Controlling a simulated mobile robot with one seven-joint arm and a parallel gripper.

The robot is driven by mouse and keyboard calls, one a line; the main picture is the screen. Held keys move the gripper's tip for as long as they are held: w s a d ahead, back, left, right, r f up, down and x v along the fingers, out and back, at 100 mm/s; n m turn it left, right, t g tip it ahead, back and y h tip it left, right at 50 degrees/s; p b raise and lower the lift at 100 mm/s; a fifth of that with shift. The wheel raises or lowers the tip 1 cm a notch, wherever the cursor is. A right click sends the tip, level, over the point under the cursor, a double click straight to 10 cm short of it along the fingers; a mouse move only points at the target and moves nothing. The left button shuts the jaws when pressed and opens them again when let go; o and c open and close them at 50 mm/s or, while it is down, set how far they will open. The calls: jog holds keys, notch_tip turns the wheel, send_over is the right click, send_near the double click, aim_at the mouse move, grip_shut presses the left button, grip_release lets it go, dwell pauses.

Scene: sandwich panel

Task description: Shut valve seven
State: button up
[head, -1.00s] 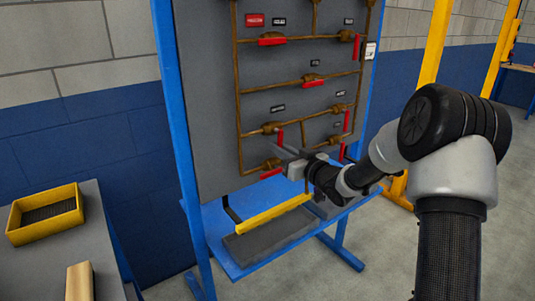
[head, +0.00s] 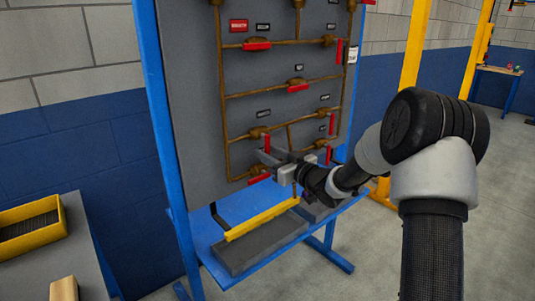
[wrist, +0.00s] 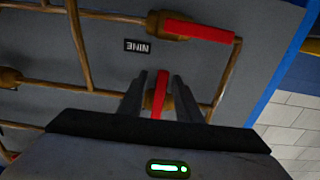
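A grey panel (head: 190,110) carries brown pipes and several valves with red levers. My gripper (head: 266,160) is at its lower part, near a low valve's red lever (head: 259,179) and an upright red lever (head: 267,143). In the wrist view my gripper (wrist: 160,80) is open. A red lever (wrist: 160,92) on a brass valve stands between its fingers, with gaps showing at the sides. A label (wrist: 137,46) reading NINE, seen upside down, is close by. Another red lever (wrist: 200,31) lies beyond it. I cannot read a label for seven in the head view.
The panel stands in a blue frame (head: 162,110) with a shelf holding a dark grey slab (head: 260,245). A yellow bar (head: 262,218) sticks out below my gripper. A grey bench (head: 90,235) with a yellow bin (head: 62,222) is at left. Pipes run close around the fingers.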

jog(key=p+v, duration=0.2)
jog(key=v, duration=1.5)
jog(key=shift+s+p, duration=0.2)
jog(key=shift+p, duration=0.15)
jog(key=shift+d, duration=0.15)
